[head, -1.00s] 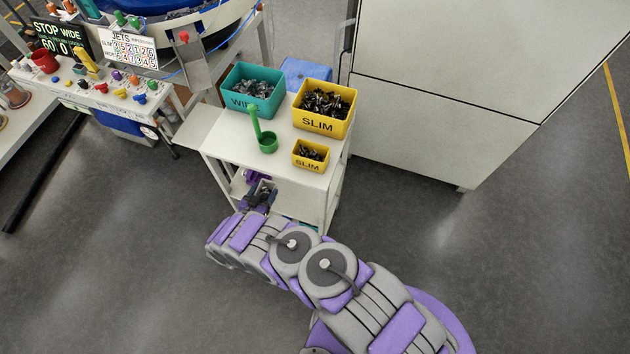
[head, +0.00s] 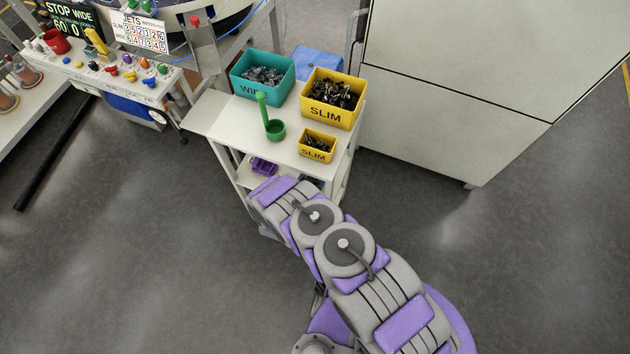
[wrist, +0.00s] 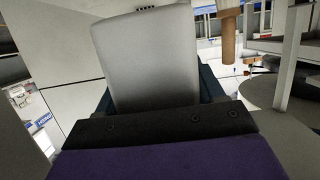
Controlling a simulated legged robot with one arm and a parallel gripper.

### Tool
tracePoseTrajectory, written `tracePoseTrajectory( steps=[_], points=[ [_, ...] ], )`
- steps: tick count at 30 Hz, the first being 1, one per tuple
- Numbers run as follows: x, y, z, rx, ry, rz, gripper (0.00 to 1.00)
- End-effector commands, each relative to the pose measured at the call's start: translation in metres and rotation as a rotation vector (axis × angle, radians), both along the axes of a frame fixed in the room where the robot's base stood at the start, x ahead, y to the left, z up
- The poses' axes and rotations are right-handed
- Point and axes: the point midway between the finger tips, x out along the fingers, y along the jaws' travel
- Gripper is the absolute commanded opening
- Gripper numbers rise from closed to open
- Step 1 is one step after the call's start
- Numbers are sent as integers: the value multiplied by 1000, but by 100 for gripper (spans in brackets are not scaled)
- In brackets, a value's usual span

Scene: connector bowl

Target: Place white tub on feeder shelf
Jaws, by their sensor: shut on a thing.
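A pale grey-white, smooth surface fills the middle of the wrist view and looks like the white tub (wrist: 148,58). My gripper (wrist: 157,97) is shut on it, with dark edges showing at both sides behind the dark bar. The tub's contents do not show. I cannot tell which surface is the feeder shelf; a blue-rimmed bowl machine (head: 190,22) stands at the top left.
The white cart (head: 215,118) carries a teal WIDE bin (head: 250,90), a large yellow SLIM bin (head: 318,113), a small yellow SLIM bin (head: 316,147) and a green scoop (head: 275,130).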

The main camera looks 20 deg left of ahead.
Motion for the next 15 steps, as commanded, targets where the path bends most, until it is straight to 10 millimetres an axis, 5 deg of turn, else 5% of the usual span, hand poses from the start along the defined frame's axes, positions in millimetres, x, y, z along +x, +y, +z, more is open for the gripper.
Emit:
tracePoseTrajectory(
  steps=[9, 15],
  points=[
    [2, -4, -35, 2, -1, -1, 36],
    [2, -4, -35, 1, 0, -1, 36]
  ],
)
